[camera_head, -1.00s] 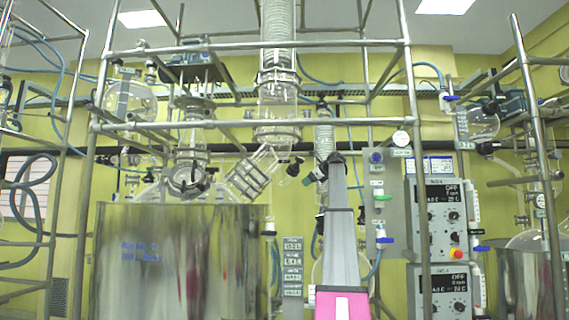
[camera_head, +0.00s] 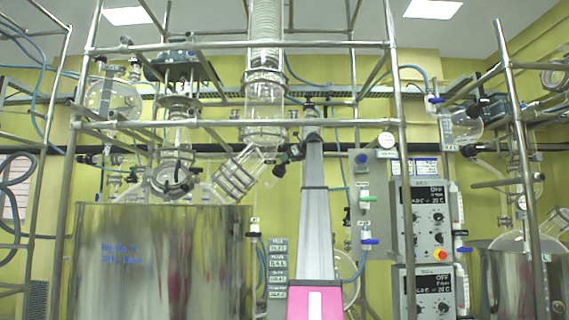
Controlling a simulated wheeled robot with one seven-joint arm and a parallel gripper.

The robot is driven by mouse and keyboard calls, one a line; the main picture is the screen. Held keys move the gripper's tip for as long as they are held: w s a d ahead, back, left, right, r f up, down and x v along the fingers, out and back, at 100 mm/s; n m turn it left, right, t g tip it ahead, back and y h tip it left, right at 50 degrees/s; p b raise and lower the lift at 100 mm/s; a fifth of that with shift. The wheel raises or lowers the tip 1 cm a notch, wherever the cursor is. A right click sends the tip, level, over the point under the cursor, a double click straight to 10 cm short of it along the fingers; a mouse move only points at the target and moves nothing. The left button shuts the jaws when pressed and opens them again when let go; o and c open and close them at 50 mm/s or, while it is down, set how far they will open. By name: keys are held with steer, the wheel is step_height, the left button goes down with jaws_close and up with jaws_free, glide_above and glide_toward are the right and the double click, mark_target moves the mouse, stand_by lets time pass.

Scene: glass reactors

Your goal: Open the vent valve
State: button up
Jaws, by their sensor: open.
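No valve carries a label I can read as vent. A black-handled valve (camera_head: 289,154) sits beside the slanted glass neck, left of my raised arm. On the grey panel to the right are a valve with a green handle (camera_head: 368,199) and one with a blue handle (camera_head: 369,241), both handles roughly level. Another blue handle (camera_head: 434,99) is by the glass vessel at upper right. My grey and pink arm rises in the middle, its upper end near the lower part of the big glass column (camera_head: 265,100). I cannot make out my gripper's fingers.
A large steel vessel (camera_head: 160,260) fills the lower left. Metal frame bars (camera_head: 250,122) cross in front of the glassware. Control boxes (camera_head: 430,225) with knobs and a red button stand at right, and a second steel vessel (camera_head: 515,285) stands beyond them.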

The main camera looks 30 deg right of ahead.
steer(key=shift+x, duration=1.75)
steer(key=c, duration=0.9)
steer(key=shift+n, duration=0.3)
steer(key=n+g+y, duration=0.1)
steer(key=n, duration=0.2)
steer(key=n+y, duration=0.1)
steer(key=n, duration=0.2)
steer(key=shift+g, duration=0.4)
steer(key=n+g, duration=0.1)
steer(key=n, duration=0.2)
steer(key=n+g+y, duration=0.1)
steer(key=n, duration=0.3)
steer(key=shift+s+a+g, duration=0.1)
steer(key=shift+g, duration=0.2)
steer(key=n+g, duration=0.1)
steer(key=n, duration=0.2)
steer(key=n+g, duration=0.1)
steer(key=n, duration=0.2)
steer(key=shift+s+f+h, duration=0.1)
steer(key=shift+f+h, duration=0.05)
steer(key=shift+h, duration=0.25)
steer(key=n+g, duration=0.1)
steer(key=n, duration=0.1)
steer(key=n+h, duration=0.1)
steer(key=n, duration=0.2)
steer(key=shift+s+f+g, duration=0.1)
steer(key=shift+g, duration=0.3)
